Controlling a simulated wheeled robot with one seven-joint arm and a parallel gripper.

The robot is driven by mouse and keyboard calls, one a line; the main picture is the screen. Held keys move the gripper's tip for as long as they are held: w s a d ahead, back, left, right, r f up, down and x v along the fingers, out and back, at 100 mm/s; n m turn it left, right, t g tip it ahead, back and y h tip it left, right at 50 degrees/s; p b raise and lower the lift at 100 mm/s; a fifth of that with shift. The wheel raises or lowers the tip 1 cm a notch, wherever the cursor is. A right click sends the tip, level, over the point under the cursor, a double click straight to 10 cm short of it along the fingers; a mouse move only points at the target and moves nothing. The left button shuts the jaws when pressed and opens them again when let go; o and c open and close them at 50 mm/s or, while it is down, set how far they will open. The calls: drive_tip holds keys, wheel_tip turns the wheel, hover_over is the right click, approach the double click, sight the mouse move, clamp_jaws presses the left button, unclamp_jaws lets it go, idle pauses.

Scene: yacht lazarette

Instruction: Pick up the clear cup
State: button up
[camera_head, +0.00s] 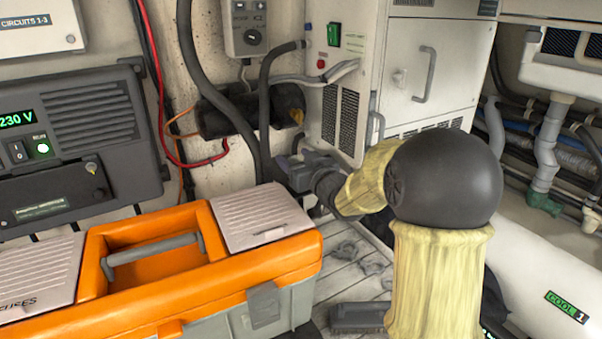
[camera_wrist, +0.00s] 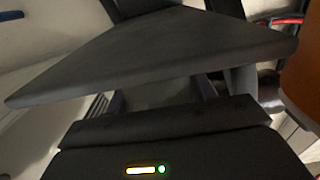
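I cannot make out a clear cup in either view. My gripper (camera_head: 304,168) shows in the head view behind the toolbox's right rear corner, near the white cabinet's base, partly hidden by my own yellow and black arm. In the wrist view, a dark flat plate covers most of the space before the gripper. Two bluish-grey finger parts show beneath it, set apart, with a dim grey patch between them. Their tips are hidden, and I cannot tell whether anything is between them.
An orange toolbox (camera_head: 262,267) with a grey handle and pale lids fills the front left. A white cabinet (camera_head: 345,60) stands behind my gripper. Black hoses (camera_head: 266,110) hang close to the gripper's left. A white tank (camera_head: 540,262) lies at right. Grey slatted floor (camera_head: 350,285) shows between.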

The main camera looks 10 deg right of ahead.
drive_tip(key=c, duration=0.3)
drive_tip(key=shift+r, duration=0.15)
drive_tip(key=shift+r, duration=0.3)
wheel_tip(320, 180, up, 3)
drive_tip(key=shift+s+f, duration=0.1)
drive_tip(key=b+v, duration=0.2)
drive_tip(key=v, duration=1.6)
drive_tip(key=shift+b, duration=0.3)
drive_tip(key=shift+w+f, duration=0.1)
drive_tip(key=shift+w, duration=0.1)
